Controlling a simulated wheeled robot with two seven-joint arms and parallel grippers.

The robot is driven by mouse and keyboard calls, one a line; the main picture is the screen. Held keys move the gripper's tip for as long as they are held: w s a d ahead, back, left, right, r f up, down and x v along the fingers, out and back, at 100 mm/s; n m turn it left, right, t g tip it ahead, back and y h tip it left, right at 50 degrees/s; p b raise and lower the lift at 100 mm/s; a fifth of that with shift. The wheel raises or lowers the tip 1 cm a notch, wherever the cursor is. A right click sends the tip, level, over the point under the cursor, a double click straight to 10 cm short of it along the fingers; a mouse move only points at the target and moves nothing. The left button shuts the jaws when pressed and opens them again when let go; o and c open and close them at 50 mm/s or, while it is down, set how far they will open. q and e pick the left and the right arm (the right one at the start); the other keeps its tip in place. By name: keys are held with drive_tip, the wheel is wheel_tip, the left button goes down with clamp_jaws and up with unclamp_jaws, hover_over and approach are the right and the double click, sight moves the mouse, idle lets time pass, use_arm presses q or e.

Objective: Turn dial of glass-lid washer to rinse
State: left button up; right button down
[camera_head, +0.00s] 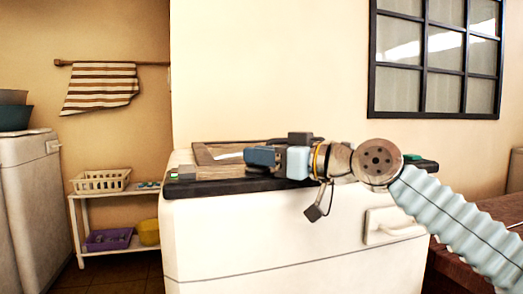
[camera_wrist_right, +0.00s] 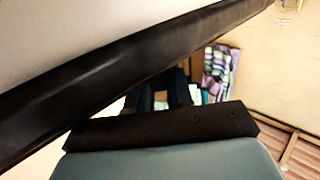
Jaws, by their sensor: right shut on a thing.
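The glass-lid washer (camera_head: 290,235) stands in the middle of the head view, white with a black top rim. Its glass lid (camera_head: 215,152) lies flat on top, partly behind my right gripper (camera_head: 258,157). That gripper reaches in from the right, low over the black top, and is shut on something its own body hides. I take this to be the dial, but no dial or marking can be made out. In the right wrist view a dark band (camera_wrist_right: 130,62) runs diagonally above the gripper's grey-blue body. My left gripper is not in view.
A second white machine (camera_head: 25,200) with bowls on it stands at the left. A low white shelf (camera_head: 107,194) holds a basket and coloured tubs. A brown table (camera_head: 480,225) stands at the right, near my right arm. A striped towel (camera_head: 100,88) hangs on the wall.

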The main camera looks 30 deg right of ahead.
idle(0.4)
drive_tip(key=c, duration=1.1)
unclamp_jaws()
drive_tip(key=v, duration=1.3)
drive_tip(key=shift+s+d+b, duration=0.3)
drive_tip(key=shift+b, duration=0.15)
